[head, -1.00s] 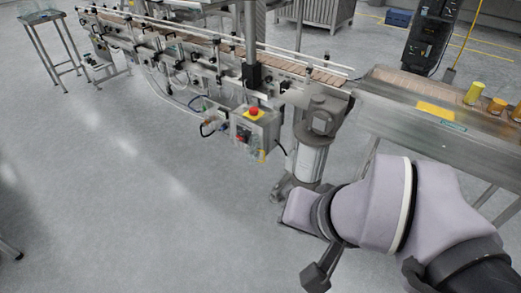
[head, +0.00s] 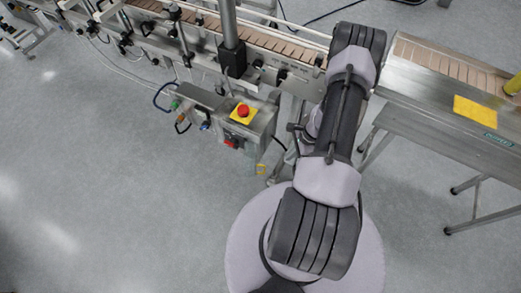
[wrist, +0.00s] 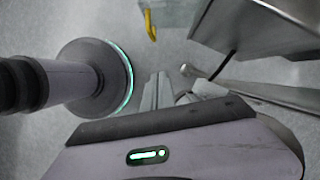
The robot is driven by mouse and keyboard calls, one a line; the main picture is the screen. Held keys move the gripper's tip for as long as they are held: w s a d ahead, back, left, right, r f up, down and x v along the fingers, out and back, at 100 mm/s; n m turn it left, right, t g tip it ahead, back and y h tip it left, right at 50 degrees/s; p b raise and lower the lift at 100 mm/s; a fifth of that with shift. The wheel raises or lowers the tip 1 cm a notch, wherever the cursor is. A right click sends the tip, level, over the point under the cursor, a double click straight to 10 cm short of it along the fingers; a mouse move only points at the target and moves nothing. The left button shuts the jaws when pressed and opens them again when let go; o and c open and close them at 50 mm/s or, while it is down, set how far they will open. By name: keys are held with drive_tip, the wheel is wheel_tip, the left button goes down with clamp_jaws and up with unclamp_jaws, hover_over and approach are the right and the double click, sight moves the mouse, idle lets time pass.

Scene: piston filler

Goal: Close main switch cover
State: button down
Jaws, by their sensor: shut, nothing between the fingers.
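The control box (head: 250,128) hangs beside the conveyor in the head view, with a red button on a yellow plate (head: 243,111) on top. A red main switch (head: 232,143) shows on its front; I cannot make out its cover or the cover's angle. A small yellow piece (head: 261,169) is low at the box's right side. A yellow piece (wrist: 150,25) also shows at the top of the wrist view. My gripper (wrist: 158,88) appears shut and empty, below and apart from that piece. In the head view my arm hides the gripper.
The conveyor (head: 268,40) runs along the back. Cables (head: 165,97) loop left of the box. The floor (head: 110,190) in front is clear.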

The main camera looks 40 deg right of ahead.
sight(255, 160)
drive_tip(key=w+a+f+b, duration=0.3)
drive_tip(key=a+f, duration=0.3)
drive_tip(key=f, duration=0.2)
drive_tip(key=shift+w+a+b, duration=0.15)
drive_tip(key=shift+a+b, duration=0.05)
drive_tip(key=shift+b, duration=0.6)
drive_tip(key=shift+f, duration=0.1)
